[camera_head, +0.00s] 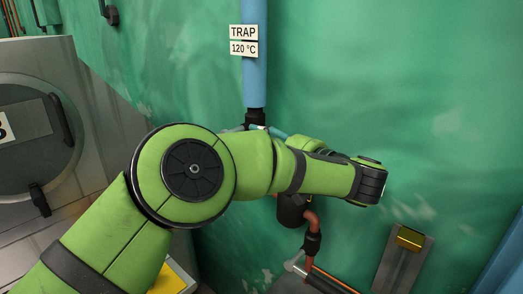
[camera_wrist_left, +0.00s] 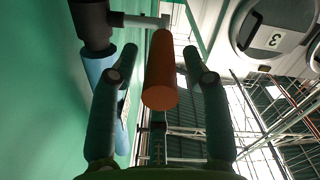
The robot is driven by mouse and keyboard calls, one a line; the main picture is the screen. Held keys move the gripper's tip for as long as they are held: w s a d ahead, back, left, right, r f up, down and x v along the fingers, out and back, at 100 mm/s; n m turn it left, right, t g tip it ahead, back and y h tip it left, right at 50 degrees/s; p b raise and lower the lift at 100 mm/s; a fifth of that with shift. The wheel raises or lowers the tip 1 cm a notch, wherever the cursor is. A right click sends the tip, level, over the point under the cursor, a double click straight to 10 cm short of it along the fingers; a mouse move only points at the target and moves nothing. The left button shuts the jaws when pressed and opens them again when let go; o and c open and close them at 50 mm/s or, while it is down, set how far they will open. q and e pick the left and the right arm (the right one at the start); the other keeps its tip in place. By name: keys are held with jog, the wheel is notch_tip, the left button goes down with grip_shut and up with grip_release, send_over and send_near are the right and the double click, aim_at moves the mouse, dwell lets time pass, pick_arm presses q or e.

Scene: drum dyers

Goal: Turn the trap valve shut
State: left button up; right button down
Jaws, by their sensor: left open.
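The trap valve's orange-red handle (camera_wrist_left: 160,75) shows in the left wrist view as a thick cylinder pointing toward the camera. A pale metal arm (camera_wrist_left: 140,21) joins it to a dark fitting (camera_wrist_left: 93,22) on the blue pipe (camera_wrist_left: 101,72). My left gripper (camera_wrist_left: 160,50) is open, with one finger on each side of the handle; gaps show between fingers and handle. In the head view the blue trap pipe (camera_head: 254,85) comes down behind my left arm, which hides the handle. My right gripper is in neither view.
The pipe carries a sign reading TRAP (camera_head: 244,32) and 120 °C. A grey drum machine (camera_head: 55,130) stands at the left. Below the arm are a copper pipe (camera_head: 311,222) and a grey plate with a yellow block (camera_head: 409,239). The green wall is close behind.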

pick_arm(q)
notch_tip(320, 180, up, 9)
jog(key=shift+f, duration=0.2)
dwell(0.3)
